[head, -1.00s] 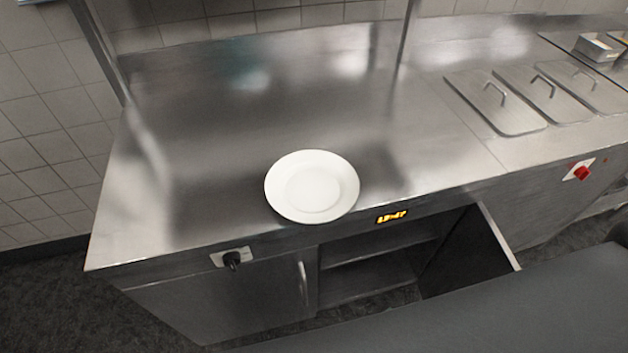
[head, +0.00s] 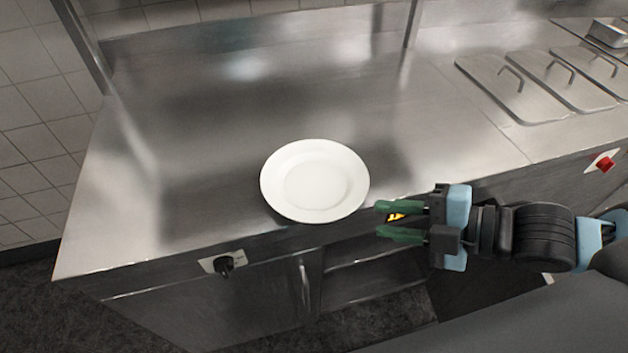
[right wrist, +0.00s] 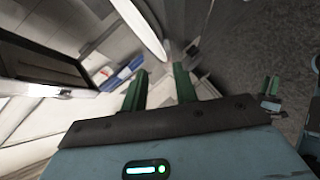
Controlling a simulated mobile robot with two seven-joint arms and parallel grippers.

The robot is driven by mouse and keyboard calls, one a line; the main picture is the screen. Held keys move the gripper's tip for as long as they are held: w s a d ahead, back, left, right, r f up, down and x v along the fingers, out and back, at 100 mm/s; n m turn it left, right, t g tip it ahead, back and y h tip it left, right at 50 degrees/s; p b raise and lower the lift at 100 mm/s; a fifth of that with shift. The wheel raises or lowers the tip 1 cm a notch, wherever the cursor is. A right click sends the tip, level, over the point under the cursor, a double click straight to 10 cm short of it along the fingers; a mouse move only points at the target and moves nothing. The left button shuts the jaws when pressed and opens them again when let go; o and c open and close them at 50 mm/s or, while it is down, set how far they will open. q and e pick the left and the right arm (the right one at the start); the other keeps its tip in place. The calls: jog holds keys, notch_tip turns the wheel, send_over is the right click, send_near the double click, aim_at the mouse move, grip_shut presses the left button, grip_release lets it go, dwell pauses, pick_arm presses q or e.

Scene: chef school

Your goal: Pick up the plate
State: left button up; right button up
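A round white plate (head: 315,181) lies flat and empty on the steel counter, close to its front edge, in the head view. My right gripper (head: 382,220) is to the right of the plate and slightly nearer, at the counter's front edge. Its two green fingers are apart, with nothing between them, and do not touch the plate. In the right wrist view the same fingers (right wrist: 160,85) show spread and empty, with part of the white plate's rim (right wrist: 143,27) beyond them.
The steel counter (head: 200,130) is bare around the plate. Lidded steel containers (head: 515,88) are set in at the right.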

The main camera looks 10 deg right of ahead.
aim_at(343, 216)
jog(key=shift+x, duration=1.35)
jog(key=shift+f+x, duration=0.15)
jog(key=shift+x, duration=1.15)
jog(key=shift+f+x, duration=0.15)
jog(key=shift+x, duration=1.15)
jog(key=shift+s+d, duration=0.1)
jog(key=shift+s, duration=0.05)
grip_shut()
